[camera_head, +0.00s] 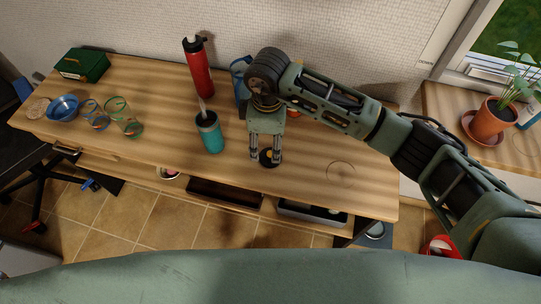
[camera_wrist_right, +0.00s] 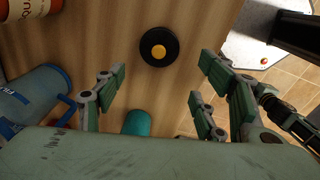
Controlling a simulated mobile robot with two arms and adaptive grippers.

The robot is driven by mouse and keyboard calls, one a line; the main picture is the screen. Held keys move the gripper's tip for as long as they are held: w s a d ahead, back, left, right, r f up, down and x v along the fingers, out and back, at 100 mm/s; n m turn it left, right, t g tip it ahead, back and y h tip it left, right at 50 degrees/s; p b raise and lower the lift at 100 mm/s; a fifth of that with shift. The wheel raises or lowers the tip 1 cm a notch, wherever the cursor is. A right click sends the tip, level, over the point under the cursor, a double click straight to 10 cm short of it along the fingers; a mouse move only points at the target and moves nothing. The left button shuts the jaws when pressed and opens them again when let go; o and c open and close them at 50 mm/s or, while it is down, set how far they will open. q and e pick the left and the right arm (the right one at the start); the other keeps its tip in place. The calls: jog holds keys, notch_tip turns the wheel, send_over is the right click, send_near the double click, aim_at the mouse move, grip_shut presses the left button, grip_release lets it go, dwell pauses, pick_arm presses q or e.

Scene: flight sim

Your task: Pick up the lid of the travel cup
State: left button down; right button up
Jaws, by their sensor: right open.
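The lid (camera_head: 268,160) is a small black disc with a yellow-orange centre, lying flat on the wooden table near its front edge. It also shows in the right wrist view (camera_wrist_right: 146,46), clear of my fingers. The teal travel cup (camera_head: 210,135) stands uncovered to the left of the lid, with something slim and pale rising at its opening. Part of it shows in the right wrist view (camera_wrist_right: 137,123). My right gripper (camera_head: 266,155) points down over the lid, open and empty, its fingers apart to either side. My left gripper is not in view.
A red bottle (camera_head: 198,70) and a blue object (camera_head: 239,76) stand behind the cup. Glasses (camera_head: 116,116), a blue bowl (camera_head: 64,107) and a green box (camera_head: 83,65) are at the left. The table's right part (camera_head: 320,140) is clear.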

aim_at(270, 152)
jog(key=shift+w+d+f, duration=0.15)
jog(key=shift+d+f, duration=0.1)
jog(key=shift+d, duration=0.05)
jog(key=f, duration=0.2)
jog(key=f+p, duration=0.1)
jog(key=f, duration=0.1)
jog(key=f+p, duration=0.1)
jog(key=f, duration=0.1)
jog(key=shift+w+d+f, duration=0.1)
jog(key=shift+w+f, duration=0.1)
jog(key=shift+w, duration=0.05)
jog(key=shift+f, duration=0.4)
jog(key=c, duration=1)
